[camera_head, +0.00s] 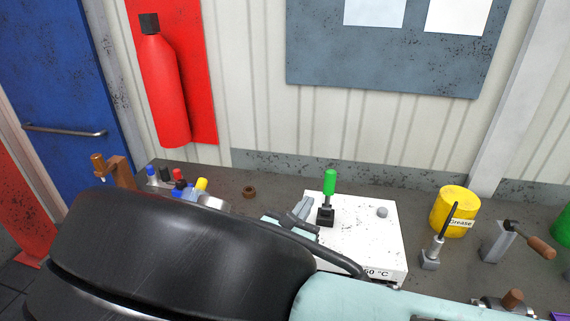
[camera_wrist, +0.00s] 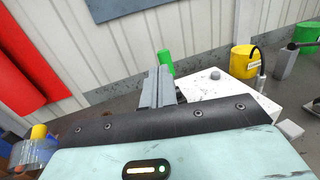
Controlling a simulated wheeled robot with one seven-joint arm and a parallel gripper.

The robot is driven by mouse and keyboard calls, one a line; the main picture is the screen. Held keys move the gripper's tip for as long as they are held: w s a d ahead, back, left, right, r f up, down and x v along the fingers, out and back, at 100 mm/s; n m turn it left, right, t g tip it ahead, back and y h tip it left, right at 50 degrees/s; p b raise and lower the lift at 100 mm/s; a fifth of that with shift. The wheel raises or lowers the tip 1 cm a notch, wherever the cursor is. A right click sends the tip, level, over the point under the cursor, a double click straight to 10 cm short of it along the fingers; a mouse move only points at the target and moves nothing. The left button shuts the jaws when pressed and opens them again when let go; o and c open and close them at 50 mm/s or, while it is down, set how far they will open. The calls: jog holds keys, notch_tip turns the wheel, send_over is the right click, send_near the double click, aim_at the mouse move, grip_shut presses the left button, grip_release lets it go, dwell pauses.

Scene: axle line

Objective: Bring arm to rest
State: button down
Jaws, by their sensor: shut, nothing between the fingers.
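My gripper (camera_wrist: 157,87) shows in the wrist view with its grey fingers together and nothing between them. In the head view my gripper (camera_head: 301,211) is partly hidden behind my own black and pale-green arm links, which fill the lower middle. Its fingers appear in front of the left side of a white box (camera_head: 362,240) with a green-handled lever (camera_head: 329,190). I cannot tell the exact gap between the fingers and the box.
A dark workbench (camera_head: 270,178) runs along the wall. A yellow grease tub (camera_head: 453,212) and a brown-handled crank (camera_head: 513,241) stand at right. Several small coloured items (camera_head: 178,180) and a brown ring (camera_head: 249,192) are at left. A red extinguisher (camera_head: 163,90) hangs behind.

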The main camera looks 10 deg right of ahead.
jog(key=s+d+f+m+g+b, duration=0.7)
jog(key=s+d+f+m+g, duration=0.2)
jog(key=f+m+g, duration=0.15)
jog(key=s+a+m+g+y+b, duration=0.2)
jog(key=s+m+y+b, duration=0.3)
jog(key=s, duration=0.3)
jog(key=s+a+m+g+y+b, duration=0.2)
jog(key=s+m+g+y+b, duration=0.1)
jog(key=s+m+y+b, duration=0.2)
jog(key=s+m+b, duration=0.1)
jog(key=s, duration=0.1)
jog(key=shift+s+r+y, duration=0.2)
jog(key=shift+s+y, duration=0.2)
jog(key=c, duration=2.1)
grip_release()
jog(key=shift+c, duration=0.2)
